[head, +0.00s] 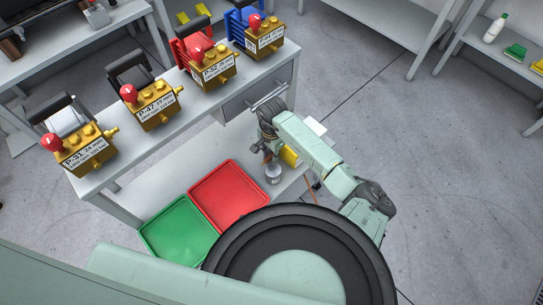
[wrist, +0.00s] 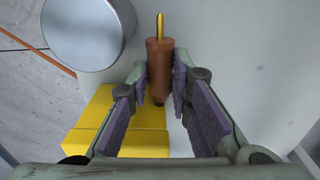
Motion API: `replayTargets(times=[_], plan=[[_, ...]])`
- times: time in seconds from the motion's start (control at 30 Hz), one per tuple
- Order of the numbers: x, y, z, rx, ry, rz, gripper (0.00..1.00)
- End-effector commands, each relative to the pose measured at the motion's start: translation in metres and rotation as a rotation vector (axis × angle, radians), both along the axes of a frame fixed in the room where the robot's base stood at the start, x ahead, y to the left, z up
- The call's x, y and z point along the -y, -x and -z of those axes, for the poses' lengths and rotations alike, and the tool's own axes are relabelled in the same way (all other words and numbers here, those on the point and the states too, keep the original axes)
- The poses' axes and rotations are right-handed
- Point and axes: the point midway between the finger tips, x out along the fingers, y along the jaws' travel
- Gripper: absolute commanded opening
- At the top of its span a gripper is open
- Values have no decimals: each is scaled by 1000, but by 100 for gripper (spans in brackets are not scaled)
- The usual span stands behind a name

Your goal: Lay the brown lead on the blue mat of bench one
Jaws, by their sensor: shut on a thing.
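The brown lead (wrist: 159,60) shows in the wrist view as a short brown cylinder with a gold pin pointing away from me. My gripper (wrist: 160,76) is shut on it, with a purple pad on each side. In the head view my gripper (head: 268,148) is low over the right end of the bench's lower shelf, and the lead is hard to make out there. I cannot make out a blue mat in either view.
A yellow block (wrist: 146,135) and a round grey can (wrist: 88,30) are close to my gripper; the can also shows in the head view (head: 272,175). A red tray (head: 228,195) and a green tray (head: 178,230) lie left. Several brass valve units stand on the benchtop (head: 185,112) above.

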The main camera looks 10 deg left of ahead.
Motion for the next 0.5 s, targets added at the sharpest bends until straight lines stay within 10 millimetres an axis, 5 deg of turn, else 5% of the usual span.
replayTargets(times=[0.2, 0.5], plan=[[-1, 1, 27, -3, -2, 1, 0], [0, 0, 29, -1, 1, -1, 0]])
